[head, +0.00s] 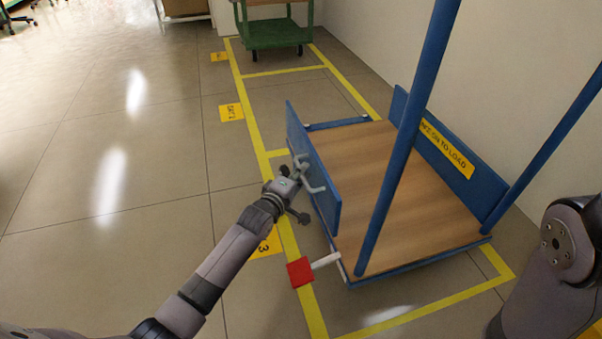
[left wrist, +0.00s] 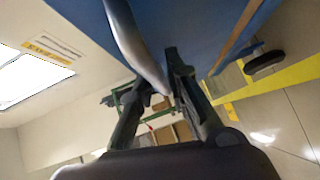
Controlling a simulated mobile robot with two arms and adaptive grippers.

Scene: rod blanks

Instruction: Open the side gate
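The blue side gate (head: 318,170) stands upright along the left edge of the cart's wooden deck (head: 400,205). A light grey bar handle (head: 318,188) sticks out from its outer face. My left gripper (head: 297,183) is at this handle, outside the gate. In the left wrist view the handle (left wrist: 134,38) runs down between the fingertips (left wrist: 156,78), which are close on both sides of it, with the blue panel (left wrist: 215,30) behind. My right gripper is out of view; only part of my right arm shows at the lower right.
A red pedal (head: 300,271) on a white bar juts out at the cart's near left corner. Blue posts (head: 400,150) rise at the near end. A blue panel with a yellow sign (head: 447,148) stands by the wall. A green trolley (head: 275,32) is behind. Floor to the left is clear.

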